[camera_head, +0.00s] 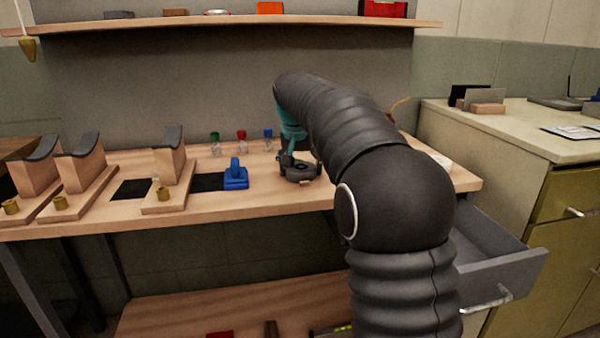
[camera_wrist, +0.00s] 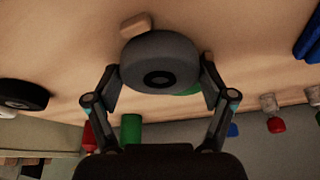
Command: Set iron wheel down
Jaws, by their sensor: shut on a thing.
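The iron wheel (camera_wrist: 160,65) is a dark grey round disc with a black hub hole. My gripper (camera_wrist: 161,72) is shut on it, with one finger on each side of its rim. In the head view the wheel (camera_head: 299,173) is low over the right part of the wooden workbench (camera_head: 270,198), at or just above the top. I cannot tell whether it touches the wood. My gripper (camera_head: 288,160) comes down behind it, and my arm hides the bench to the right of it.
A blue tool (camera_head: 236,176) lies left of the wheel. Small bottles with green (camera_head: 215,136), red (camera_head: 241,135) and blue (camera_head: 267,133) caps stand behind. Wooden cradles (camera_head: 170,170) stand farther left. A small wooden block (camera_wrist: 135,24) is beside the wheel. A drawer (camera_head: 495,260) is open at right.

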